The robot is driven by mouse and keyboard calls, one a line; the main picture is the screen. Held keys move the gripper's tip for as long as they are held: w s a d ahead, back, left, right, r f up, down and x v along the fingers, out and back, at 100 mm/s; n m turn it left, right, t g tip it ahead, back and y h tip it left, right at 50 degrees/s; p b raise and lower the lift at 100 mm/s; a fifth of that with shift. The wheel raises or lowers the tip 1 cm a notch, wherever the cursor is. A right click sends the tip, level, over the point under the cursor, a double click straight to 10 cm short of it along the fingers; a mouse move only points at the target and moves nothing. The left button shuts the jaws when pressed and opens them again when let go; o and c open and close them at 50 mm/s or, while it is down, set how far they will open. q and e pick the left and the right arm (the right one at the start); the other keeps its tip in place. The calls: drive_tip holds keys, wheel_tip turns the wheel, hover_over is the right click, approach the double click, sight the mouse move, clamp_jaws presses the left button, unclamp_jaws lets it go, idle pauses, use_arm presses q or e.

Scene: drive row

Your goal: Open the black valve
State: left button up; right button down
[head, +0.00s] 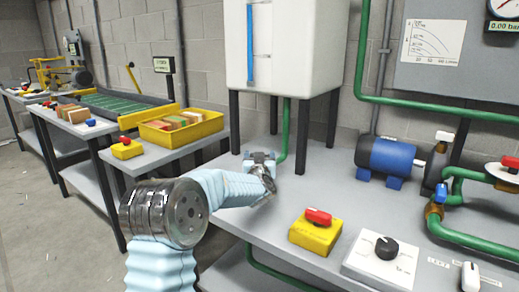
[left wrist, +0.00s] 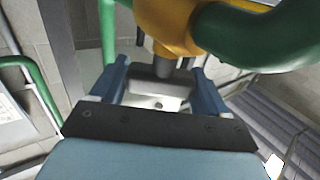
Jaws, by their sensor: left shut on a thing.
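The black valve sits on the green pipe (head: 286,125) below the white tank (head: 330,45). My arm hides it in the head view. In the left wrist view its brass body (left wrist: 165,25) joins a green pipe (left wrist: 250,35), and a stem runs down to a dark handle with a pale grey face (left wrist: 158,92). My left gripper (head: 262,160) reaches this spot, and its two blue fingers (left wrist: 158,85) lie on either side of the handle, shut on it. Whether the handle is turned I cannot tell. My right gripper is in neither view.
A yellow box with a red switch (head: 316,235) and a white box with a black knob (head: 380,258) stand on the grey bench. A blue motor (head: 387,158) and green pipes with a blue-handled valve (head: 440,192) are at right. A yellow tray (head: 205,130) is at left.

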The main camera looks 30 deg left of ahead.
use_arm(q)
drive_tip(key=shift+n+g+y+p, duration=0.3)
drive_tip(key=shift+y, duration=0.1)
drive_tip(key=o, duration=1)
drive_tip(key=shift+c, duration=0.2)
drive_tip(key=b+v, duration=0.2)
drive_tip(key=v, duration=1.1)
drive_tip(key=shift+s+d, duration=0.2)
drive_tip(key=shift+s, duration=0.15)
